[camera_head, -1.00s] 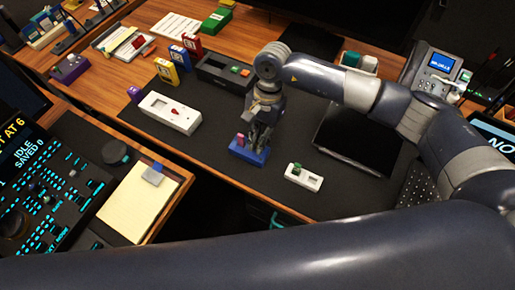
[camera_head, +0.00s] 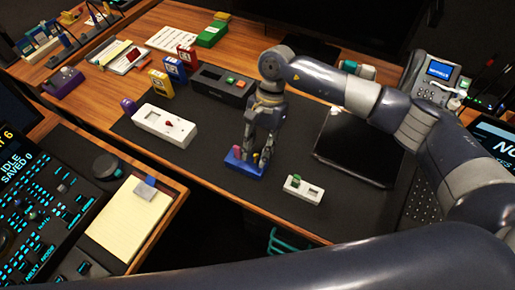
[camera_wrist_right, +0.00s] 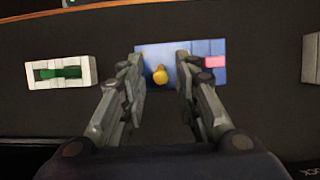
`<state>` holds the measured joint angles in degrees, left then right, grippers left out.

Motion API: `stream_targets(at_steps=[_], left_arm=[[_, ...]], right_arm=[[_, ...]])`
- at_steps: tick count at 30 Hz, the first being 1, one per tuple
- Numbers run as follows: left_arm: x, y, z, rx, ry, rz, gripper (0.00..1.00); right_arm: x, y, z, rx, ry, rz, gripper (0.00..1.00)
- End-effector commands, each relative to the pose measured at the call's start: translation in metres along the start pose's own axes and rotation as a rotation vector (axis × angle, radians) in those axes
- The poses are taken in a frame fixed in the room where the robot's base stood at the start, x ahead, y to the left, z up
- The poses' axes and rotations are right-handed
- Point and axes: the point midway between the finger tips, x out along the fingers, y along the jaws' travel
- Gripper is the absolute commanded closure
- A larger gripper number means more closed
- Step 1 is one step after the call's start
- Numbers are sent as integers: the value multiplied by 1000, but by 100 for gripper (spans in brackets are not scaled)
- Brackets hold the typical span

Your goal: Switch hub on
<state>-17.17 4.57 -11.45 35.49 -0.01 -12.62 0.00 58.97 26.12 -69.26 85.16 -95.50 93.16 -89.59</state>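A small blue box (camera_head: 246,171) sits on the dark mat, with a yellow lever (camera_head: 255,157) and a pink piece (camera_head: 236,150). My right gripper (camera_head: 258,150) is over it, pointing down. In the right wrist view the fingers of the gripper (camera_wrist_right: 160,63) are open, one on each side of the yellow lever (camera_wrist_right: 160,75), apart from it. The pink piece (camera_wrist_right: 214,62) is just beyond the right-hand finger on the blue box (camera_wrist_right: 205,47). No readable label shows which device is the hub. My left gripper is not in view.
A white box with a green slider (camera_head: 303,189) stands close by; it also shows in the wrist view (camera_wrist_right: 62,73). A white box with a red knob (camera_head: 165,125) and a black box with coloured buttons (camera_head: 222,85) are farther left. A dark tablet-like panel (camera_head: 362,148) lies right.

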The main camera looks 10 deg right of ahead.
Motion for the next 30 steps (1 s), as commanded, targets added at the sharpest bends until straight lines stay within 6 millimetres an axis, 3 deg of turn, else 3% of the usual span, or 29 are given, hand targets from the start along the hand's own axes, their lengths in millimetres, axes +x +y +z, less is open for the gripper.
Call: stream_targets(at_steps=[11, 14, 24, 30], left_arm=[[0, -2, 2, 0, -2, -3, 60], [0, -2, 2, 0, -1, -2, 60], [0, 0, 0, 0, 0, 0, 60], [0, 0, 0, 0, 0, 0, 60]], right_arm=[[-7, -1, -1, 0, 3, -3, 68], [-20, -1, -1, 0, 4, -4, 68], [-90, -1, -1, 0, 4, -4, 68], [-115, 0, 0, 0, 1, -2, 68]])
